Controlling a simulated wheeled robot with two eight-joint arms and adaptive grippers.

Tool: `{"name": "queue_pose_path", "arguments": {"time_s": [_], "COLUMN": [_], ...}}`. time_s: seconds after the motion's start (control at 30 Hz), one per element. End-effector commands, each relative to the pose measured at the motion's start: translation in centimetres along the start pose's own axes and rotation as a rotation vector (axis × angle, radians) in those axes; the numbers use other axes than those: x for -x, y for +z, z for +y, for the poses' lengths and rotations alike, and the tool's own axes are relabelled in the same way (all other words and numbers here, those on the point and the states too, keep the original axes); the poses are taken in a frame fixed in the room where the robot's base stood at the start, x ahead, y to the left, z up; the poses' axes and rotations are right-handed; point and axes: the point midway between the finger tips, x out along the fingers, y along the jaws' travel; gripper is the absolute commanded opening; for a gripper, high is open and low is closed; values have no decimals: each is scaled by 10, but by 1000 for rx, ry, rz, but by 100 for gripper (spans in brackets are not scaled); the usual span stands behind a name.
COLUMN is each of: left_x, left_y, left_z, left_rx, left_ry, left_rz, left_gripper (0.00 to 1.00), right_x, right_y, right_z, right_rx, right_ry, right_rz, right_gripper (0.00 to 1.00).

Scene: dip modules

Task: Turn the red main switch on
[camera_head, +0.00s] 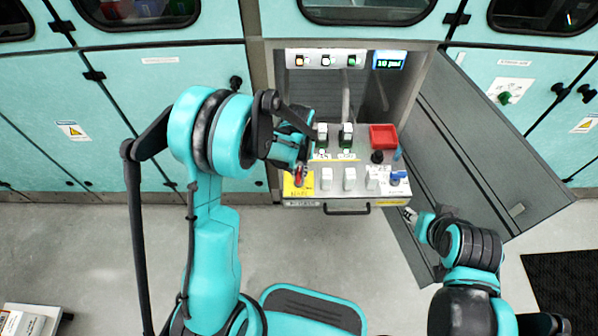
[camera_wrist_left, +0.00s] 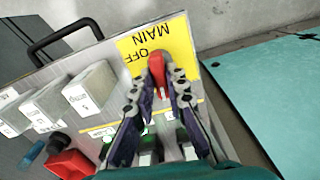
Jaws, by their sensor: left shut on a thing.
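The red main switch (camera_wrist_left: 157,66) is a red handle on a yellow plate (camera_wrist_left: 175,44) printed "MAIN" and "OFF", upside down in the left wrist view. The handle's end points to the "OFF" print. My left gripper (camera_wrist_left: 158,88) is shut on the handle, one finger on each side. In the head view the red switch (camera_head: 299,180) shows at the left front of the panel, below my left gripper (camera_head: 299,166), which partly covers it. My right gripper (camera_head: 410,214) is right of the panel, low, apart from it; its fingers are too small to judge.
White blocks (camera_head: 349,179) stand in a row right of the switch. A black handle (camera_head: 347,210) is on the panel front. A grey open door (camera_head: 470,150) stands at the right.

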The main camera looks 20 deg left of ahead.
Motion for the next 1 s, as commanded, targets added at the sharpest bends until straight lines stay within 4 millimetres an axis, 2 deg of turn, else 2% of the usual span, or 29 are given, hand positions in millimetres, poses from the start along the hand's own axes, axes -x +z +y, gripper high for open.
{"name": "queue_pose_path", "arguments": {"time_s": [0.3,0.83,0.87,0.9,0.93,1.0], "left_x": [0,0,0,0,0,0], "left_y": [0,0,0,0,0,0], "left_z": [0,0,0,0,0,0], "left_rx": [114,135,135,135,135,135], "left_ry": [0,0,0,0,0,0], "left_rz": [1,1,1,1,1,1], "left_gripper": [0,0,19,29,34,34], "right_x": [-1,-1,-1,-1,-1,-1], "right_y": [1,1,1,1,1,1], "right_z": [0,0,0,0,0,0], "right_rx": [0,0,0,0,0,0], "right_ry": [0,0,0,0,0,0], "right_rz": [0,0,0,0,0,0], "right_gripper": [40,40,40,40,40,40]}}
